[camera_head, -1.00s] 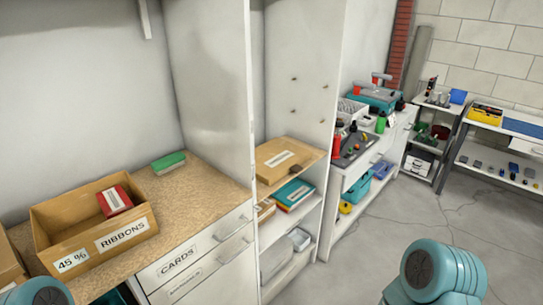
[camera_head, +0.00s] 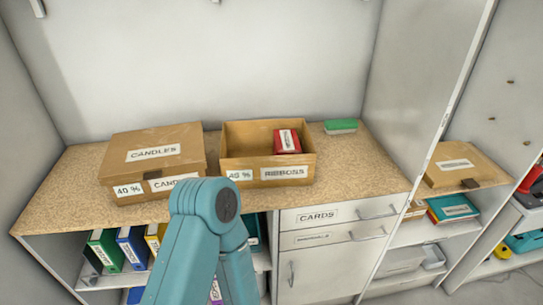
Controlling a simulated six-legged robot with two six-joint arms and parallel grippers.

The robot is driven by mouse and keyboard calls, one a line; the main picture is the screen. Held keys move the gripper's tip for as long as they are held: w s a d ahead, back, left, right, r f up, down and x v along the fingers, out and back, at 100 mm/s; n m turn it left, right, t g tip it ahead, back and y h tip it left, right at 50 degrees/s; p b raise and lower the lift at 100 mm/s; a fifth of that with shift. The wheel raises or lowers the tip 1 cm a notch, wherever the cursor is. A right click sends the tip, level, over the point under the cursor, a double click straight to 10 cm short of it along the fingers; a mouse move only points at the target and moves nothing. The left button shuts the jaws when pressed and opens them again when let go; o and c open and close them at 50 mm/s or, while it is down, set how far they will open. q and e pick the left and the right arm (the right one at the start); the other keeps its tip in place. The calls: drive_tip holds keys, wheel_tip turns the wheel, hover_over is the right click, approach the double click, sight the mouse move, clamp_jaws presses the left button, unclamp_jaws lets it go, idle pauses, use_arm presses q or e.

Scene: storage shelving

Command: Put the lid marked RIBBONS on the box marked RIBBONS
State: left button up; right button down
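The box marked RIBBONS (camera_head: 238,170) stands open on the speckled brown counter, with a red labelled package (camera_head: 285,141) inside at its right. A flat brown piece with a white label (camera_head: 455,163) lies on the shelf at the right. Its label is too small to read, so I cannot tell whether it is the RIBBONS lid. My teal arm rises at the bottom middle in front of the counter. Neither gripper is in view.
A closed box marked CANDLES (camera_head: 155,151) stands just left of the RIBBONS box. A green-topped block (camera_head: 341,126) lies at the back right. The counter (camera_head: 355,165) is bare right of the box. A white upright panel (camera_head: 415,90) divides counter and right shelf.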

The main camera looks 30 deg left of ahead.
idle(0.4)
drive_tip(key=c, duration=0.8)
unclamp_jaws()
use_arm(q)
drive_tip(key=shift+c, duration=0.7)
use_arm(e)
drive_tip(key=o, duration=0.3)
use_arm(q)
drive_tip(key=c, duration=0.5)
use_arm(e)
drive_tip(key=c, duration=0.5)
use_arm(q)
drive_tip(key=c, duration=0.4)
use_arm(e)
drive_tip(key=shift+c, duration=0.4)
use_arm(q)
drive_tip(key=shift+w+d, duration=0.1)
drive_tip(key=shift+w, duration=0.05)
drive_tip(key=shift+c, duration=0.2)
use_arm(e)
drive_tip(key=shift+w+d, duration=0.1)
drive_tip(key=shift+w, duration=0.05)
